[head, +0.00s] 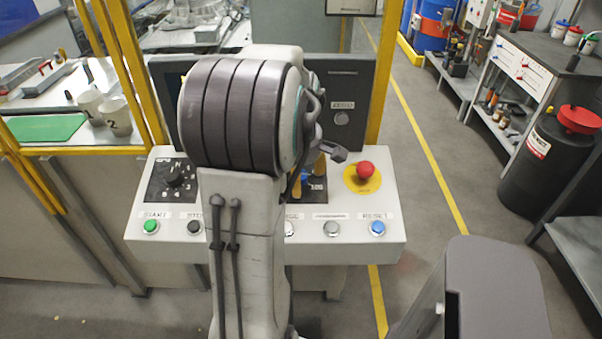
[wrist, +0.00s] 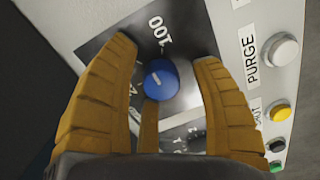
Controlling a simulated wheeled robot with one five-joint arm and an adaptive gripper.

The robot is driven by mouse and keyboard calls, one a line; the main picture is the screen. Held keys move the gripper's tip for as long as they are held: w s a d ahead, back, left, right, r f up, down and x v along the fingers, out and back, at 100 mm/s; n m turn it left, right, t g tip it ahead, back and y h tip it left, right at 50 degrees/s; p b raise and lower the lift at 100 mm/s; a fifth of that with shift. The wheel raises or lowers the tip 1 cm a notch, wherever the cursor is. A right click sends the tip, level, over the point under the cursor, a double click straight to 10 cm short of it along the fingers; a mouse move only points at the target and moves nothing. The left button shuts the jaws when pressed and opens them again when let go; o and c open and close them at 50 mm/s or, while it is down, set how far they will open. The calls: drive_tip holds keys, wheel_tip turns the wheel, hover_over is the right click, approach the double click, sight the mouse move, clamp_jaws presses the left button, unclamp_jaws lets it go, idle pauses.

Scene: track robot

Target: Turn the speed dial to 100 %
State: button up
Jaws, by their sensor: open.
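The speed dial is a round blue knob (wrist: 161,79) with a short white mark, on a dark plate in the wrist view. The label 100 (wrist: 160,35) stands on the plate just above it. My gripper (wrist: 162,65) is open, with its orange fingers spread to the left and right of the knob and a third finger below it. I cannot tell whether any finger touches it. In the head view my arm hides most of the dial; a bit of blue (head: 305,177) shows between the orange fingers, beside the label 100 (head: 318,187).
A red emergency button (head: 366,170) on a yellow disc is right of the dial. A black selector (head: 175,180) is at the panel's left. The front row has a green button (head: 151,227), a blue reset button (head: 377,228) and others. Yellow posts (head: 385,70) flank the console.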

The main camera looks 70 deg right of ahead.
clamp_jaws()
idle(0.4)
drive_tip(key=shift+a+f, duration=0.1)
drive_tip(key=shift+f+m+b, duration=0.1)
drive_tip(key=shift+m+b, duration=0.45)
drive_tip(key=shift+m, duration=0.25)
drive_tip(key=shift+a+m, duration=0.1)
drive_tip(key=shift+m, duration=1.4)
unclamp_jaws()
drive_tip(key=shift+r, duration=0.2)
